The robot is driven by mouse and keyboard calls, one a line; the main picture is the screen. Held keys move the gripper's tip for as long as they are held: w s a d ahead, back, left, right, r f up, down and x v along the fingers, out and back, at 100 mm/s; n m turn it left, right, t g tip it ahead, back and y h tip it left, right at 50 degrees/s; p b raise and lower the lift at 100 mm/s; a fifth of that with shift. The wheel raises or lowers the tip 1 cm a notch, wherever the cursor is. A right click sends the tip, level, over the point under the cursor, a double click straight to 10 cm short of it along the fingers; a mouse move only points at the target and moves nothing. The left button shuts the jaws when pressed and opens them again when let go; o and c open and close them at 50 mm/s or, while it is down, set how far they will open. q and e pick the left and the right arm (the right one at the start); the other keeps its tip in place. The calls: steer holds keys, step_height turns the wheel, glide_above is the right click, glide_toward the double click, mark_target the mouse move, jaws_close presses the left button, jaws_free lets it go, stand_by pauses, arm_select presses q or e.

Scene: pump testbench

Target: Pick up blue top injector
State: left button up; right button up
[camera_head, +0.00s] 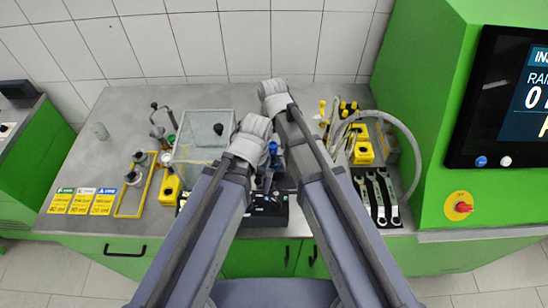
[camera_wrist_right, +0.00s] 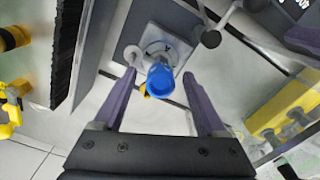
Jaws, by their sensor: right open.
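The blue top injector (camera_wrist_right: 160,80) shows in the right wrist view with its blue cap facing the camera, above a pale plate with a round fitting. My right gripper (camera_wrist_right: 158,76) is open, with one purple finger on each side of the blue cap. A gap shows between each finger and the cap, so it does not hold it. In the head view, blue parts (camera_head: 273,147) show between my two forearms, but they are too small and covered to tell apart. My left gripper is mostly hidden behind my arms there, and its jaws cannot be made out.
The grey bench (camera_head: 110,215) carries a clear box (camera_head: 205,130), a yellow frame (camera_head: 135,190), yellow cards (camera_head: 82,200) and black-backed wrenches (camera_head: 378,195). A pale hose (camera_head: 412,150) curves beside the green machine (camera_head: 425,70) on the right.

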jaws_close()
stand_by(0.6)
